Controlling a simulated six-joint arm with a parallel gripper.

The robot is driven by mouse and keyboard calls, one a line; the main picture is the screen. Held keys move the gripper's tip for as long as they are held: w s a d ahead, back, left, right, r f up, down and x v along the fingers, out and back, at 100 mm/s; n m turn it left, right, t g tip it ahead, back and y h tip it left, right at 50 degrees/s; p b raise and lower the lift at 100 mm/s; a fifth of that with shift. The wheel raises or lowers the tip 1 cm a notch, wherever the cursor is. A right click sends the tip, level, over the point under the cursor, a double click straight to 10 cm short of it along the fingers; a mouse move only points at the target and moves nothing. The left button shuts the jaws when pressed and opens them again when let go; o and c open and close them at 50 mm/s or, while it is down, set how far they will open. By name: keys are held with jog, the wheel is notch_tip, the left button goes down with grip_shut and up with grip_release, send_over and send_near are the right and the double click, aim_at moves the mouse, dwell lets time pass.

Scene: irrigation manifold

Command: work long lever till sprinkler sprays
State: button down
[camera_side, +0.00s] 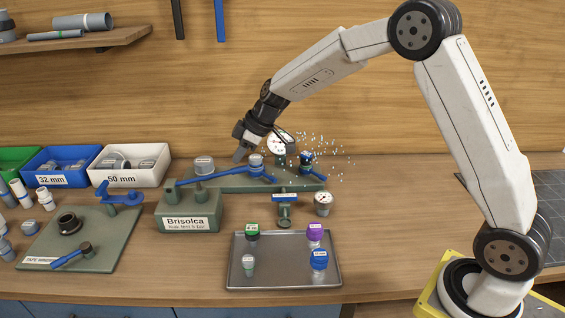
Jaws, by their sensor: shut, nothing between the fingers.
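The long blue lever (222,177) lies nearly level across the green manifold board (310,184), its right end at a valve with a grey cap (256,160). My gripper (238,156) is shut and empty. It points down just behind the lever, left of the grey cap; whether it touches the lever I cannot tell. The sprinkler (306,161), with a dark blue top, stands at the right of the board. White droplets (322,146) hang in the air around and above it. A pressure gauge (281,142) stands behind, partly hidden by my wrist.
A metal tray (285,281) with several coloured capped fittings lies in front. A green box labelled Brisolca (188,212) stands at front left. A green board (100,262) with a blue-handled tool lies further left. Bins (130,165) stand behind it.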

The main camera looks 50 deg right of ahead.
aim_at(248, 167)
jog(key=shift+s+d+f, duration=0.1)
jog(key=shift+s+f, duration=0.05)
jog(key=shift+f, duration=0.4)
notch_tip(248, 167, down, 7)
jog(key=s+d, duration=0.1)
jog(key=shift+s+d+f, duration=0.15)
jog(key=shift+s, duration=0.1)
dwell(0.4)
notch_tip(248, 167, up, 5)
jog(key=shift+w, duration=0.1)
jog(key=s+d+r, duration=0.5)
jog(key=r, duration=0.1)
jog(key=shift+s+d+r, duration=0.15)
jog(key=shift+r, duration=0.2)
